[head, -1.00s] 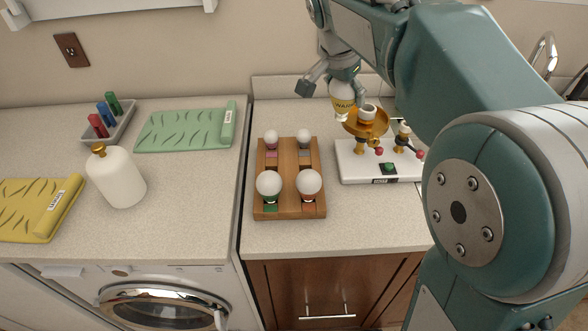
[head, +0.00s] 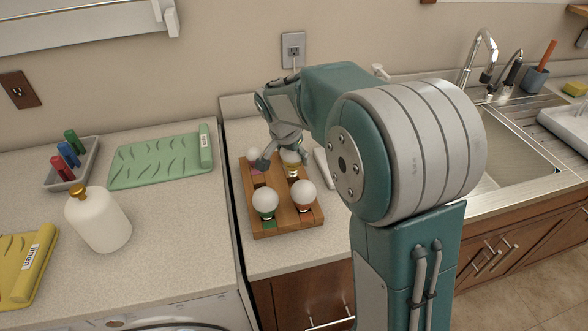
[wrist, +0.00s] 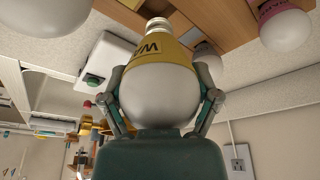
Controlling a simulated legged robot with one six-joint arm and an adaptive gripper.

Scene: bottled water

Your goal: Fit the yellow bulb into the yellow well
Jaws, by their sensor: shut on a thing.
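The yellow bulb, a white globe with a yellow lettered collar, shows low over the wooden rack (head: 257,222) in the head view (head: 291,157). My gripper (head: 277,161) is shut on its globe. In the wrist view the bulb (wrist: 160,88) sits between both fingers of my gripper (wrist: 160,98), with its metal base (wrist: 158,25) pointing toward the rack. I cannot tell whether the base touches the rack. The yellow well is not clearly visible; the bulb and gripper cover that part of the rack.
Other bulbs stand in the rack: green-collared (head: 264,203), red-collared (head: 303,195) and pink-collared (wrist: 285,25). Another white bulb (wrist: 207,52) shows close behind the held one. A white device with a green button (wrist: 96,72) is nearby. A white bottle (head: 99,222) stands left.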

